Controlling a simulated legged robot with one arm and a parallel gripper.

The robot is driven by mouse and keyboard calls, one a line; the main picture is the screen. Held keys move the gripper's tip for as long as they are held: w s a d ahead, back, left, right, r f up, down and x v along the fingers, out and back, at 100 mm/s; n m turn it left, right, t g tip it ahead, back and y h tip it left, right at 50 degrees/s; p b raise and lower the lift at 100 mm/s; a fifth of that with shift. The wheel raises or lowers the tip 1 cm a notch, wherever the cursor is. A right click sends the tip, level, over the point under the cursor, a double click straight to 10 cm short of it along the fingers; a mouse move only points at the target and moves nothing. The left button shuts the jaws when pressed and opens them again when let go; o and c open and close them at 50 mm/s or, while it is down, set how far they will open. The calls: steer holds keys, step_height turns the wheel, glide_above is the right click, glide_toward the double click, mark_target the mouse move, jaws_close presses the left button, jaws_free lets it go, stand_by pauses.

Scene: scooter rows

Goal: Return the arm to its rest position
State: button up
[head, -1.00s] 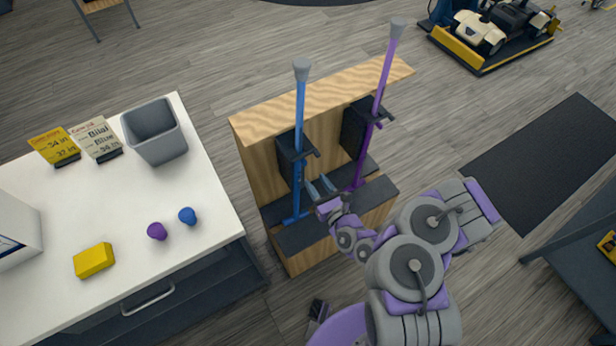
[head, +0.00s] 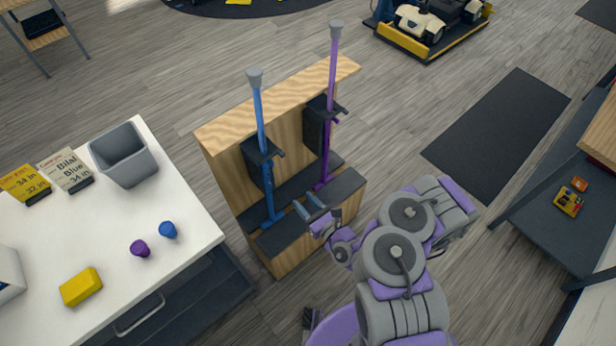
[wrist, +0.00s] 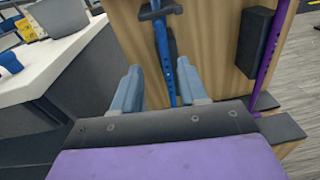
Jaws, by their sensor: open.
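My gripper (head: 301,211) is open and empty. In the head view it is just in front of the wooden rack, low, to the right of the blue pole's lower end. The wrist view shows the two blue-grey fingers (wrist: 150,88) apart, with the blue pole (wrist: 162,60) behind the gap between them. In the head view the blue pole (head: 262,125) and the purple pole (head: 330,100) stand upright in the rack's dark holders. My arm is bent, with its links to the right of the rack.
A wooden rack (head: 290,100) has a dark base shelf. A white counter (head: 110,225) at left carries a grey bin (head: 125,165), two cards, a blue knob (head: 168,230), a purple knob (head: 140,248) and a yellow block (head: 81,287).

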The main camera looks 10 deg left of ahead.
steer(key=s+a+r+n+g+y+b, duration=0.1)
steer(key=a+r+n+g+y, duration=0.25)
steer(key=r, duration=0.55)
steer(key=s+a+r+n+g+y, duration=0.2)
steer(key=a+r+n+y, duration=0.25)
steer(key=r, duration=0.55)
steer(key=s+r+n+g+h+b, duration=0.2)
steer(key=s+r+n+g, duration=1)
steer(key=n+g, duration=0.15)
steer(key=s+d+f+n+g+h+b, duration=0.25)
steer(key=s+d+n+h, duration=0.45)
steer(key=s+d+h, duration=0.35)
steer(key=s+d+f+m+t+h+b, duration=0.1)
steer(key=d+t+h, duration=0.7)
steer(key=d, duration=1.2)
steer(key=shift+s+d+f, duration=0.15)
steer(key=shift+s+f, duration=0.1)
steer(key=shift+s, duration=0.35)
